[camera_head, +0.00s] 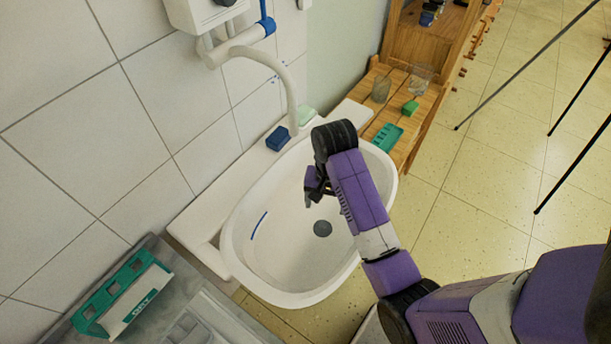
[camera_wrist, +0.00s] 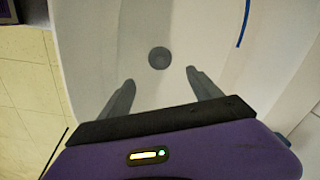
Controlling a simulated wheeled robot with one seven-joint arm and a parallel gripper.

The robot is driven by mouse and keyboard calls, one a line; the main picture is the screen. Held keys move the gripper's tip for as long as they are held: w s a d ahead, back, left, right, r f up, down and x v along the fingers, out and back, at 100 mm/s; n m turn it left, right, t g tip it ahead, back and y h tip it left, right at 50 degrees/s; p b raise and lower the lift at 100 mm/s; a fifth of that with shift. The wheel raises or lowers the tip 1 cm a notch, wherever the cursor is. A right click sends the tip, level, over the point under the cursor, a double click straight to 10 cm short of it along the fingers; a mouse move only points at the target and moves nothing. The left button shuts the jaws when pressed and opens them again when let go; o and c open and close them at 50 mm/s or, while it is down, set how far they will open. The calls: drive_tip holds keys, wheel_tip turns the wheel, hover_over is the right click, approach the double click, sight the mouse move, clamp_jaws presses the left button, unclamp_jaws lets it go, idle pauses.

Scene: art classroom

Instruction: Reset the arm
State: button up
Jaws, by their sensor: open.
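My purple arm reaches over a white washbasin (camera_head: 270,245) from the right in the head view. My gripper (camera_head: 310,194) is above the basin bowl, partly hidden by the wrist. In the wrist view, my gripper (camera_wrist: 160,84) has its two grey fingers spread apart with nothing between them. The dark round drain (camera_wrist: 158,58) shows just beyond the fingertips. The drain also shows in the head view (camera_head: 322,228). A thin blue stick-like thing (camera_head: 259,225) lies in the basin, left of the drain, apart from my gripper. It also shows at the top of the wrist view (camera_wrist: 244,22).
A white faucet (camera_head: 280,75) curves over the basin's back. A dark blue block (camera_head: 277,138) sits on the rim. A wooden shelf (camera_head: 425,115) holds a glass jar, a green block and a teal item. A teal-and-white box (camera_head: 125,295) stands lower left.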

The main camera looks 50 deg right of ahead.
drive_tip(key=w+d+r+n+t+h, duration=0.45)
drive_tip(key=w+r+t, duration=0.25)
drive_tip(key=w+t, duration=0.2)
drive_tip(key=s+a+r+n+t+y, duration=0.2)
drive_tip(key=s+a+r+n+t, duration=0.3)
drive_tip(key=s+a, duration=0.45)
drive_tip(key=s+a+r+n+t+y, duration=0.1)
drive_tip(key=s+a+r+n+t, duration=0.2)
drive_tip(key=s+a+r, duration=0.6)
drive_tip(key=s+a+f+g+y+b, duration=0.1)
drive_tip(key=s+a+f+g, duration=0.1)
drive_tip(key=s, duration=0.7)
drive_tip(key=a+f, duration=0.1)
drive_tip(key=a, duration=0.1)
drive_tip(key=shift+a+n, duration=0.35)
drive_tip(key=shift+a, duration=0.05)
